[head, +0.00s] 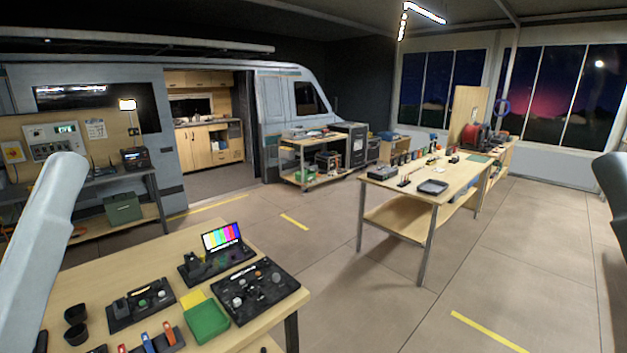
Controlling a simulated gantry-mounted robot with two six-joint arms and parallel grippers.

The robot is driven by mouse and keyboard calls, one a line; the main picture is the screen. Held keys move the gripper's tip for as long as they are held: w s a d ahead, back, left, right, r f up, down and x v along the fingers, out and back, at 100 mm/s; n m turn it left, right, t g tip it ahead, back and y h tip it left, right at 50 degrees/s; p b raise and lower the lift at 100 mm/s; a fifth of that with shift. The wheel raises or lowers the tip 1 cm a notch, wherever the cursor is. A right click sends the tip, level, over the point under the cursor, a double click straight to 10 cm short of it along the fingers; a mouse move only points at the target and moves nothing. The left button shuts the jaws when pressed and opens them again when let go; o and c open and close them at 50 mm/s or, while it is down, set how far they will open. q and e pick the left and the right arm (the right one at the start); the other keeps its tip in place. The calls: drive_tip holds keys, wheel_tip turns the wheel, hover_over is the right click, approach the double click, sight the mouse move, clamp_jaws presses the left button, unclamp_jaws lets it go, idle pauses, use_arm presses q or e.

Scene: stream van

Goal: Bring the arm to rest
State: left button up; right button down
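A pale grey link of my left arm rises at the left edge of the head view, beside the near wooden table (190,262). A darker link of my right arm shows at the right edge, over open floor. Neither gripper is in the picture, so their fingers and anything in them are hidden. Neither visible link touches anything that I can make out.
A second wooden table (460,180) stands at centre right. A van (275,95) stands behind. Tiled floor (340,290) between is clear.

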wheel_tip(320, 180, up, 32)
drive_tip(key=p, duration=2.9)
